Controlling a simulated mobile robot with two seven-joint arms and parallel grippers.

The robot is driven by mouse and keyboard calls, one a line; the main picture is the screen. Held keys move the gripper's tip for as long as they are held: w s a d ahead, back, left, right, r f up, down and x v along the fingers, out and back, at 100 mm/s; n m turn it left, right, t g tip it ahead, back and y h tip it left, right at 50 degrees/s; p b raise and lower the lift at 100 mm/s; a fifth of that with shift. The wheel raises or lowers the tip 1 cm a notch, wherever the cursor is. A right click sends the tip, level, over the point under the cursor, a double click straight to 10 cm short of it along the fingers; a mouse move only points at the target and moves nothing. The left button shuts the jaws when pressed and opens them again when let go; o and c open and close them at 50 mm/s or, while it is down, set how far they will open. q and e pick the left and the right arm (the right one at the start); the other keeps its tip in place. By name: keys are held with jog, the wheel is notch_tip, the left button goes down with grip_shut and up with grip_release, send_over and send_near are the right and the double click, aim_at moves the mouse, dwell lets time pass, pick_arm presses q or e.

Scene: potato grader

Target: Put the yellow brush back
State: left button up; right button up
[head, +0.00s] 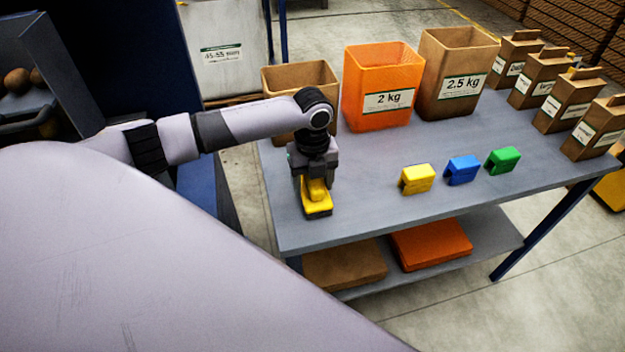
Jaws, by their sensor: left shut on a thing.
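The yellow brush (317,208) is at the left end of the grey table (375,170), below my left gripper (314,181). The left gripper points down and is shut on the brush's raised yellow grip. A dark strip shows along the brush's lower front edge. I cannot tell whether the brush touches the table top or is just above it. My right gripper is not in view.
Yellow (417,179), blue (462,169) and green (503,160) blocks stand in a row at the table's front. An orange 2 kg bin (378,120), a brown 2.5 kg bin (455,100), a plain brown box (300,78) and several small cartons stand behind.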

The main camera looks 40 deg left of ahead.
pick_arm(q)
jog(key=shift+f, duration=0.1)
jog(key=o, duration=1)
notch_tip(320, 180, up, 12)
jog(key=shift+r+b, duration=0.2)
jog(key=shift+b, duration=0.15)
jog(key=shift+s+f, duration=0.1)
